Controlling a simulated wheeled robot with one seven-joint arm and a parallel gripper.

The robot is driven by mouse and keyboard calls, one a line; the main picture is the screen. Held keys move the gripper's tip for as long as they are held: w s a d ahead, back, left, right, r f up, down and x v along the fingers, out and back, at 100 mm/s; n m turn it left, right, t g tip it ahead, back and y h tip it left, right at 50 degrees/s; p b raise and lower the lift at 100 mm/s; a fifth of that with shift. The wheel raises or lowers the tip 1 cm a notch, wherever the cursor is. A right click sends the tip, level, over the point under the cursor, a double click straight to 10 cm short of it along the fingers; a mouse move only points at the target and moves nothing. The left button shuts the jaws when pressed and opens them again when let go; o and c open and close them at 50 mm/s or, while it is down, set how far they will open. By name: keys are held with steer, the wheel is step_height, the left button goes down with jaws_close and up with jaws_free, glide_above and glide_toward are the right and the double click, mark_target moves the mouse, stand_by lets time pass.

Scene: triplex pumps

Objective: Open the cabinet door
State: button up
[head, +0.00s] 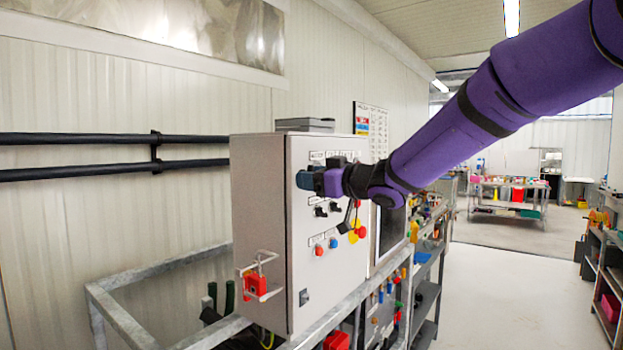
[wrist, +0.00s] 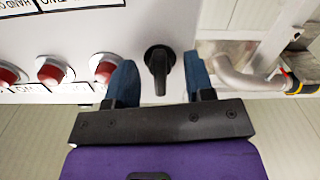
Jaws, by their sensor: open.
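The grey control cabinet (head: 258,200) stands on a metal frame in the head view. Its door (head: 335,280) looks closed and carries labels, buttons and dark switches. A small dark latch or lock (head: 303,297) sits low near the door's left edge. My gripper (head: 304,181) is at the upper part of the door, partly covering it. In the wrist view, my gripper (wrist: 160,72) is open, with its blue fingers on either side of a black knob (wrist: 159,66) on the pale panel. I cannot tell whether the fingers touch the knob.
Several red buttons (wrist: 50,70) line the panel left of the fingers. A bent metal pipe or bar (wrist: 245,82) is right of them. A red device (head: 256,284) hangs on the cabinet's side. Metal frame rails (head: 125,320) run below. The floor (head: 490,290) at right is clear.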

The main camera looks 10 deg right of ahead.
steer(key=shift+w+a, duration=0.15)
jaws_close()
